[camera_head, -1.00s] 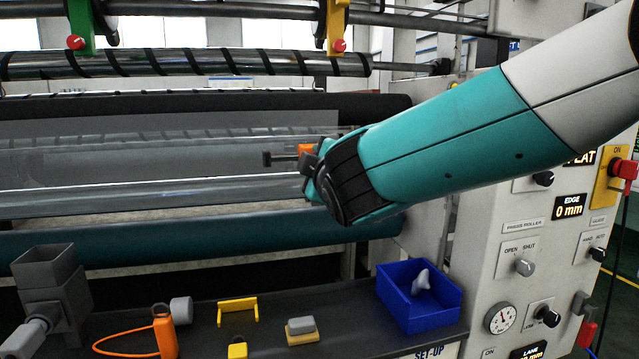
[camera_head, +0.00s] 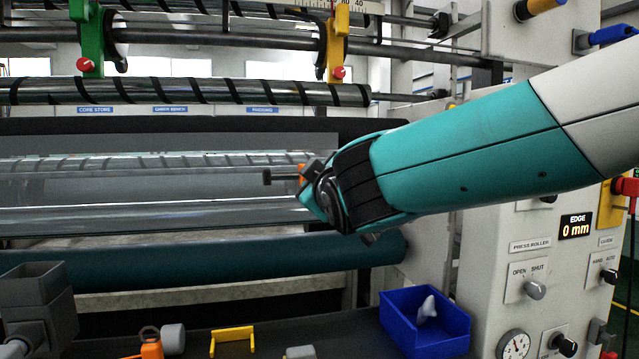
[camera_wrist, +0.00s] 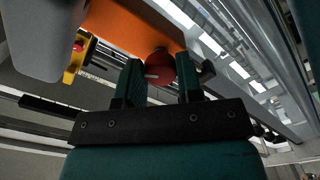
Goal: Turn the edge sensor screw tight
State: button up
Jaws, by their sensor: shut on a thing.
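The edge sensor screw (camera_wrist: 160,66) is a round red knob with a pale mark on its face, in the wrist view. It sits against the orange sensor body (camera_wrist: 125,28). My gripper (camera_wrist: 160,82) has its two teal fingers on either side of the knob and is shut on it. In the head view my gripper (camera_head: 312,188) is at the clear film's right part, and the sensor's orange part (camera_head: 304,172) shows just beyond it. The red knob is hidden there by my gripper. The EDGE display (camera_head: 576,226) reads 0 mm.
A dark rod (camera_head: 281,176) juts left from the sensor. A teal roller (camera_head: 200,262) runs below. A striped roller (camera_head: 190,92) and a yellow clamp (camera_head: 334,45) are above. A blue bin (camera_head: 447,338) stands on the bench, and the control panel (camera_head: 480,270) is at right.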

jog(key=o, duration=0.9)
jog(key=shift+s, duration=0.1)
jog(key=b+v, duration=0.4)
jog(key=v, duration=1.3)
jog(key=shift+s+r, duration=0.1)
jog(key=shift+s, duration=0.05)
